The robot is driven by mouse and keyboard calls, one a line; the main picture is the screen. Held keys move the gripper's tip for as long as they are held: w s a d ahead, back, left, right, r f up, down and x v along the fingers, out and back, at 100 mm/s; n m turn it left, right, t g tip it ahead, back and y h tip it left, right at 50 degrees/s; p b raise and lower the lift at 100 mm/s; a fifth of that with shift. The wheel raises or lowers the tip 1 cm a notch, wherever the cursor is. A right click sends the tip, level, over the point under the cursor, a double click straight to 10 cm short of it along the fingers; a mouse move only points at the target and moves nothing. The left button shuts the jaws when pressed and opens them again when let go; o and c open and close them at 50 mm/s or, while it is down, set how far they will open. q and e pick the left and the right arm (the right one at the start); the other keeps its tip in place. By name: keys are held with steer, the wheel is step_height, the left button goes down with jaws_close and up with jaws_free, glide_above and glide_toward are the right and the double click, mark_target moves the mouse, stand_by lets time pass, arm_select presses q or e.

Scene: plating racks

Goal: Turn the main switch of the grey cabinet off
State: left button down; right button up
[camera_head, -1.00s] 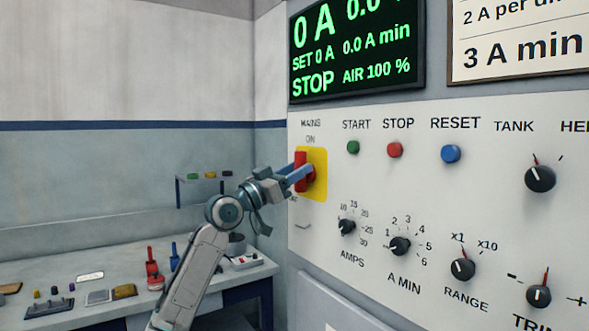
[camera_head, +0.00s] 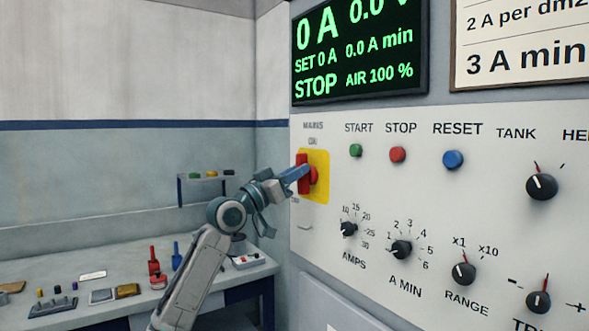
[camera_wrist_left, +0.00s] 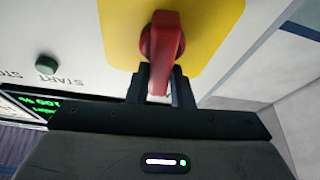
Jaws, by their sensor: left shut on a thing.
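The main switch is a red handle (camera_head: 302,174) on a yellow plate (camera_head: 320,188) at the left end of the grey cabinet's panel (camera_head: 420,195). The handle stands upright, towards the ON mark, under the word MAINS. My left gripper (camera_head: 297,177) is at the handle. In the left wrist view the red handle (camera_wrist_left: 166,45) runs between the two dark fingers (camera_wrist_left: 159,82), which are shut on it. The yellow plate (camera_wrist_left: 205,25) lies behind it. My right gripper is in neither view.
Green START (camera_head: 356,150), red STOP (camera_head: 398,154) and blue RESET (camera_head: 453,159) buttons are right of the switch. Black knobs, such as AMPS (camera_head: 349,229), sit lower. The display (camera_head: 358,48) reads STOP and 0 A. A bench (camera_head: 120,290) with small items stands at the left.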

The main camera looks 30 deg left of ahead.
arm_select(q)
steer(key=n+g+y+p, duration=0.1)
steer(key=n+y+p, duration=0.1)
steer(key=n, duration=0.4)
steer(key=f+n+g+y+p, duration=0.1)
steer(key=n+y+p, duration=0.1)
steer(key=n, duration=0.5)
steer(key=n+g+y+p, duration=0.1)
steer(key=n+y+p, duration=0.1)
steer(key=n, duration=0.5)
steer(key=shift+w+a+f+y, duration=0.2)
steer(key=shift+a+y, duration=0.15)
steer(key=shift+y, duration=0.55)
steer(key=shift+n, duration=0.4)
steer(key=c, duration=1.3)
jaws_free()
steer(key=shift+d+r, duration=0.1)
steer(key=shift+w, duration=0.15)
